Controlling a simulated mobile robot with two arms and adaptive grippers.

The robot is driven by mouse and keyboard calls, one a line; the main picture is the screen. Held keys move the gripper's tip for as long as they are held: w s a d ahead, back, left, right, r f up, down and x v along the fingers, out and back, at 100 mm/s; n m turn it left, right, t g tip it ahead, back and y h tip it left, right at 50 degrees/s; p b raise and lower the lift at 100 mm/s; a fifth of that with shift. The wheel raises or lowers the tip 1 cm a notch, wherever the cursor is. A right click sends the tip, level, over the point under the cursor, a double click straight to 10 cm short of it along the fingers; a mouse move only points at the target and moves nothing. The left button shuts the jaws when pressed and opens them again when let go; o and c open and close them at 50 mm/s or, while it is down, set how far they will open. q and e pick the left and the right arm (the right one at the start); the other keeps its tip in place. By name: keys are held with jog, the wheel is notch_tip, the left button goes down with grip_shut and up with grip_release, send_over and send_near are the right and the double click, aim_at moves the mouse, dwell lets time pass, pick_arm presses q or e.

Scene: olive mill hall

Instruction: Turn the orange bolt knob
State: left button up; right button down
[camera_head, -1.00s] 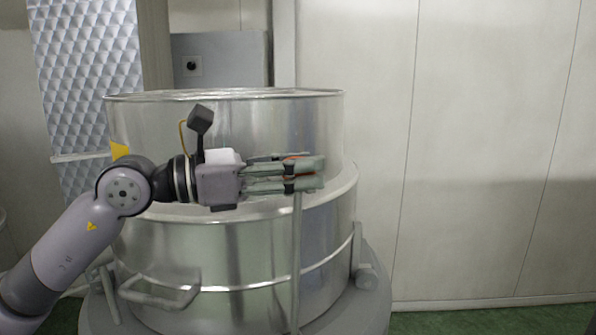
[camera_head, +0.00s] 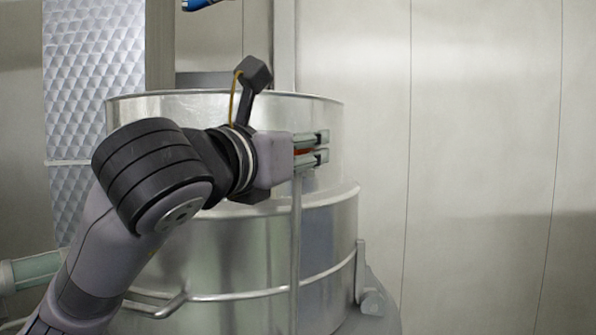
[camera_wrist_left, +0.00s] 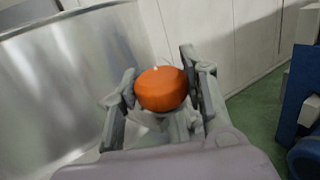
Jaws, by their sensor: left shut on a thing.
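The orange bolt knob (camera_wrist_left: 161,88) is a rounded orange piece between the two fingers of my left gripper (camera_wrist_left: 160,74) in the left wrist view. In the head view only a small strip of the knob (camera_head: 303,152) shows between the fingers. My left gripper (camera_head: 324,148) is shut on it, pointing right, in front of the large metal vat (camera_head: 325,115). A thin upright rod (camera_head: 296,230) runs down below the gripper. Part of the knob's mount shows below it in the wrist view, mostly hidden by the fingers. My right gripper is not in view.
The round vat, with a rail (camera_head: 235,297) around its lower part, stands close behind my left arm. A pale panelled wall (camera_head: 480,130) lies behind. A blue object (camera_wrist_left: 302,120) stands at the right in the wrist view, beside green floor (camera_wrist_left: 258,108).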

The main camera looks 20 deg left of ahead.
pick_arm(q)
jog(key=shift+f+n+y+b, duration=0.3)
jog(key=shift+n+y+b, duration=0.4)
jog(key=shift+y, duration=0.4)
jog(key=shift+w, duration=0.1)
jog(key=o, duration=1.2)
jog(key=shift+w+a, duration=0.1)
jog(key=shift+a, duration=0.05)
jog(key=shift+r, duration=0.1)
jog(key=shift+s+a+f, duration=0.1)
jog(key=shift+s, duration=1.95)
jog(key=shift+s+a+f, duration=0.1)
jog(key=shift+s+f, duration=0.05)
jog(key=shift+s, duration=1.9)
jog(key=shift+s+a+f, duration=0.1)
jog(key=shift+s, duration=1.95)
